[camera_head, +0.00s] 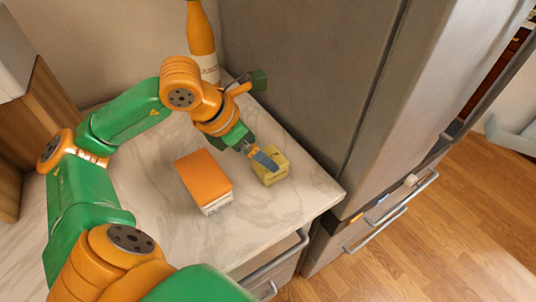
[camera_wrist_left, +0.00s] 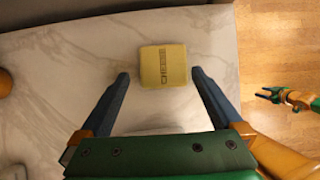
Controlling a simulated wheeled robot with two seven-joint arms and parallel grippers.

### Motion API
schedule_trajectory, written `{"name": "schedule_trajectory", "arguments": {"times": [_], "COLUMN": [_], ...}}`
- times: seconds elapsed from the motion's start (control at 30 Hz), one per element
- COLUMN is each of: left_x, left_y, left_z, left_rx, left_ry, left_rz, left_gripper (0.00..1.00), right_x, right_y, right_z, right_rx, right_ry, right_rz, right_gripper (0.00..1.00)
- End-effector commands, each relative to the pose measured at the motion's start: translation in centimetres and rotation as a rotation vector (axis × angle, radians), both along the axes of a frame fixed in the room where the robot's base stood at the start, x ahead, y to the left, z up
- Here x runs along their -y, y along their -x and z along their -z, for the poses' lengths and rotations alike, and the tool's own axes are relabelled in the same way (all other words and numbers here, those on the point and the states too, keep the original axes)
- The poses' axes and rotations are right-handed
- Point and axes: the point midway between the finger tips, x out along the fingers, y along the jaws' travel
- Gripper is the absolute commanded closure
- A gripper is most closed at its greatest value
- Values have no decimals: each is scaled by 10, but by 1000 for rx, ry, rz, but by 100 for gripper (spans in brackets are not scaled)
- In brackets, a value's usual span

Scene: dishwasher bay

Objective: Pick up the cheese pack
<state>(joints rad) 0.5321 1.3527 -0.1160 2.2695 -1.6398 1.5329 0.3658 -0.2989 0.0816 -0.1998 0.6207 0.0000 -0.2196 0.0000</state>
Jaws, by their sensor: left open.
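The cheese pack (camera_head: 277,174) is a small yellow block on the marble counter, near its front right corner. In the left wrist view the cheese pack (camera_wrist_left: 163,66) shows its lettered top, lying flat just beyond the fingertips and centred between them. My left gripper (camera_head: 264,160) is over the pack in the head view and hides part of its top. The left wrist view shows my left gripper (camera_wrist_left: 160,76) open, with nothing between its fingers. My right gripper (camera_wrist_left: 270,94) shows small over the floor at the right of the left wrist view; its jaws are too small to judge.
An orange-topped carton (camera_head: 204,178) lies on the counter left of the pack. An orange bottle (camera_head: 201,40) stands at the back. The tall grey fridge (camera_head: 300,80) borders the counter on the right. The counter (camera_head: 255,230) is bare in front of the pack.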

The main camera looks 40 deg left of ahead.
Motion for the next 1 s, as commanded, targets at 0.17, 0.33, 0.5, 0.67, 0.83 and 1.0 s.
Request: {"name": "schedule_trajectory", "arguments": {"times": [0.17, 0.33, 0.5, 0.67, 0.83, 1.0], "left_x": [6, 12, 12, 12, 12, 12], "left_y": [-12, -28, -32, -32, -32, -32], "left_z": [21, 49, 58, 57, 57, 56], "left_rx": [-8, -4, -2, -2, -1, 0], "left_ry": [5, 5, 1, 1, 2, 2], "left_rz": [2, 1, 1, 1, 1, 1], "left_gripper": [0, 0, 0, 16, 62, 87], "right_x": [0, 0, 0, -1, -1, -1], "right_y": [0, 0, 1, 1, 1, 1], "right_z": [-13, -22, -21, -21, -21, -21], "right_rx": [0, -1, -2, -2, -2, -2], "right_ry": [0, 0, -1, -2, -2, -2], "right_rz": [-1, 0, 0, 0, 0, 1], "right_gripper": [50, 50, 50, 50, 50, 50]}}
